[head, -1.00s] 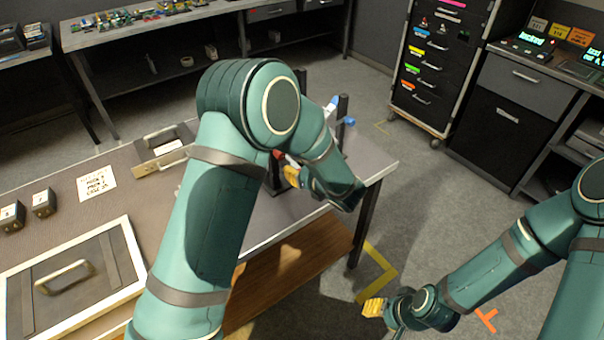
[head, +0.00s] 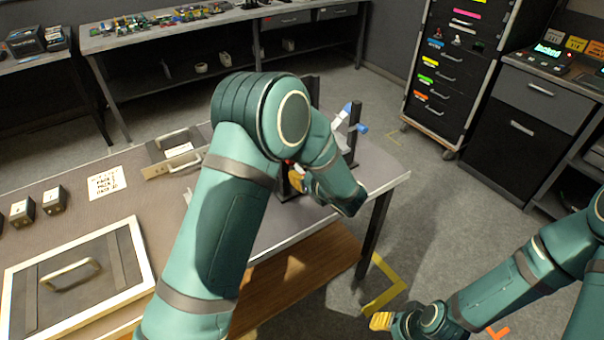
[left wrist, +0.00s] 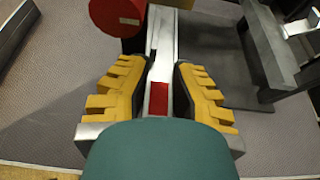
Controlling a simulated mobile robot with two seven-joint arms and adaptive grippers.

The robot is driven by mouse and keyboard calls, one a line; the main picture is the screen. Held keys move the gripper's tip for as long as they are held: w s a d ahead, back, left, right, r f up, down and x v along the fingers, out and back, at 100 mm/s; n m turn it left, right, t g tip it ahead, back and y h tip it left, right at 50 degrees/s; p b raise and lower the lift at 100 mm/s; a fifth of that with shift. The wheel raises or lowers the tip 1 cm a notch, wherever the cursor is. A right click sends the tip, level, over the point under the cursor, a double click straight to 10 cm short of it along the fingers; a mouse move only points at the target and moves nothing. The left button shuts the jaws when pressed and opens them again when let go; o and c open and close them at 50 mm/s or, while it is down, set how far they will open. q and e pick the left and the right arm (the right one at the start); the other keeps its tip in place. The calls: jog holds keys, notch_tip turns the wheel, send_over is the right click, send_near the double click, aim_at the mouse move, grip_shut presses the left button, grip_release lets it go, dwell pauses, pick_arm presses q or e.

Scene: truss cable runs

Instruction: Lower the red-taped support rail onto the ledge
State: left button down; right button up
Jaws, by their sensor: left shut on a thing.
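In the left wrist view, the support rail (left wrist: 162,65) is a pale metal strip running between the yellow fingers of my left gripper (left wrist: 160,93). A red tape band (left wrist: 158,99) shows on it. The left gripper is shut on the rail, and my green wrist hides its near end. In the head view, the left gripper (head: 297,181) is low over the workbench's right end, mostly behind my arm. I cannot tell from these frames whether the rail touches the ledge, nor pick out the ledge. My right gripper (head: 381,321) is at the lower right, off the bench; its opening is unclear.
Dark uprights (head: 353,136) with blue parts (head: 361,128) stand at the bench's right end. A red cylinder (left wrist: 118,14) is just beyond the left finger. A framed panel with a handle (head: 76,275) and small dark boxes (head: 53,200) lie left. Floor right of the bench is open.

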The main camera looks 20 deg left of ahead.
pick_arm(q)
jog(key=shift+f, duration=0.15)
dwell(0.7)
jog(key=c, duration=0.9)
grip_release()
jog(key=shift+s, duration=0.1)
jog(key=v, duration=1.2)
